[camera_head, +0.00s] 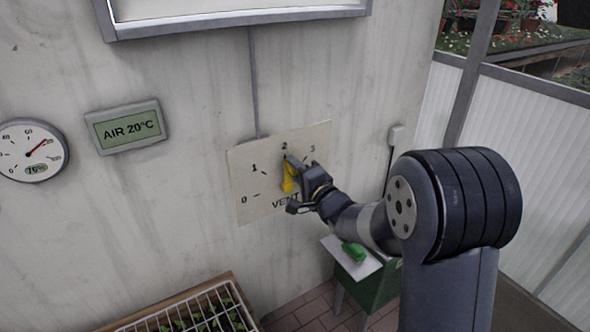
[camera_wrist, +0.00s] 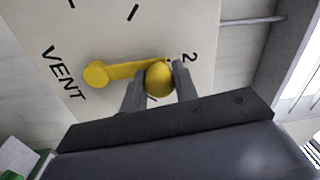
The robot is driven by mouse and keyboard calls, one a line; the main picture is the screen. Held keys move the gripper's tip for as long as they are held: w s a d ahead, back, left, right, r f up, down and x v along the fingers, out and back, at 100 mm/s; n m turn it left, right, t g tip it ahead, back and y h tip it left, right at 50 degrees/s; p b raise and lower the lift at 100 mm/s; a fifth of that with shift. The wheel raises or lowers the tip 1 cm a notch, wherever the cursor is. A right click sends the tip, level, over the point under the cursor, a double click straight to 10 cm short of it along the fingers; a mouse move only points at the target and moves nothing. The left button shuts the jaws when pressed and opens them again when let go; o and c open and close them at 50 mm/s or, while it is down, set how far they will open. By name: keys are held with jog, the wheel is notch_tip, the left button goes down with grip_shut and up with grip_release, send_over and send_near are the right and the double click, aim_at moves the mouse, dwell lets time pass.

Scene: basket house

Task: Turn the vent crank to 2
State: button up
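The yellow vent crank (camera_head: 287,184) sits on a pale dial plate (camera_head: 247,205) marked 0, 1, 2, 3 and VENT. Its arm points up toward the 2. In the wrist view the crank arm (camera_wrist: 122,70) runs from its round hub near the VENT lettering to a rounded knob beside the 2. My gripper (camera_wrist: 160,82) has one finger on each side of this knob and appears closed on it. In the head view my gripper (camera_head: 295,168) covers the crank's upper end and part of the plate.
A pale wall carries the plate, a grey AIR 20°C display (camera_head: 127,127) and a round gauge (camera_head: 31,150). A wire-topped planter (camera_head: 205,289) stands below. A green item (camera_head: 354,251) lies on a small stand (camera_head: 375,285) under my arm. A wall box with a cable (camera_head: 396,136) is right of the plate.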

jog(key=o, duration=0.4)
jog(key=shift+o, duration=0.2)
jog(key=shift+d, duration=0.1)
jog(key=b+v, duration=0.2)
jog(key=v, duration=0.8)
jog(key=shift+s+d, duration=0.25)
jog(key=shift+s, duration=0.05)
jog(key=shift+f, duration=0.15)
jog(key=p+x, duration=0.2)
jog(key=x, duration=0.8)
jog(key=shift+w+a, duration=0.3)
jog(key=shift+a, duration=0.1)
jog(key=shift+s, duration=0.1)
